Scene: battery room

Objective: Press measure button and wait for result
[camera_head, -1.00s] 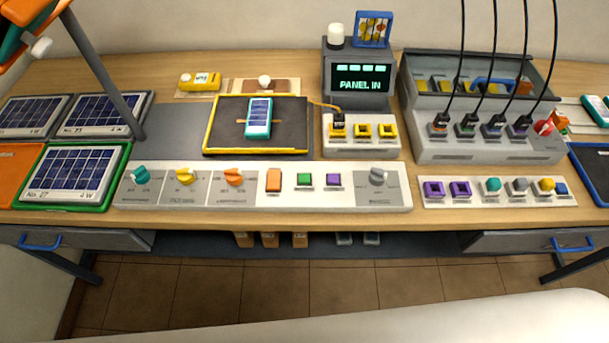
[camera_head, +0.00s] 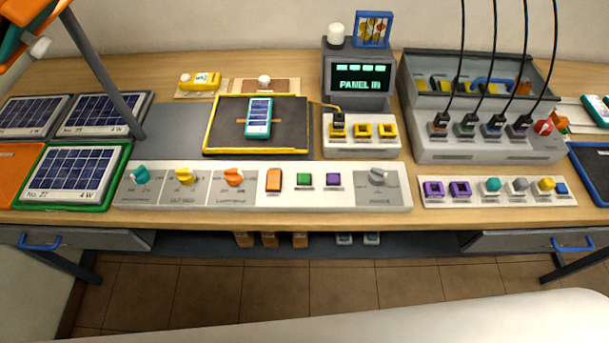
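A long white control panel (camera_head: 230,201) lies along the front of the bench. It bears a teal knob (camera_head: 140,175), a yellow knob (camera_head: 185,176), an orange knob (camera_head: 234,176), an orange switch (camera_head: 274,179), a green button (camera_head: 304,179), a purple button (camera_head: 333,179) and a grey knob (camera_head: 378,176). The labels are too small to tell which is the measure button. The display (camera_head: 360,78) reads "PANEL IN". A small teal-framed solar panel (camera_head: 259,117) lies on the dark yellow-edged test plate (camera_head: 222,141). Neither gripper is in view.
Several solar panels (camera_head: 68,174) lie at left. A socket block (camera_head: 361,149) with a yellow-cabled plug stands below the display. A grey unit (camera_head: 485,150) with several black cables stands at right, behind a small button strip (camera_head: 497,199). Drawers (camera_head: 75,241) with blue handles hang below the bench.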

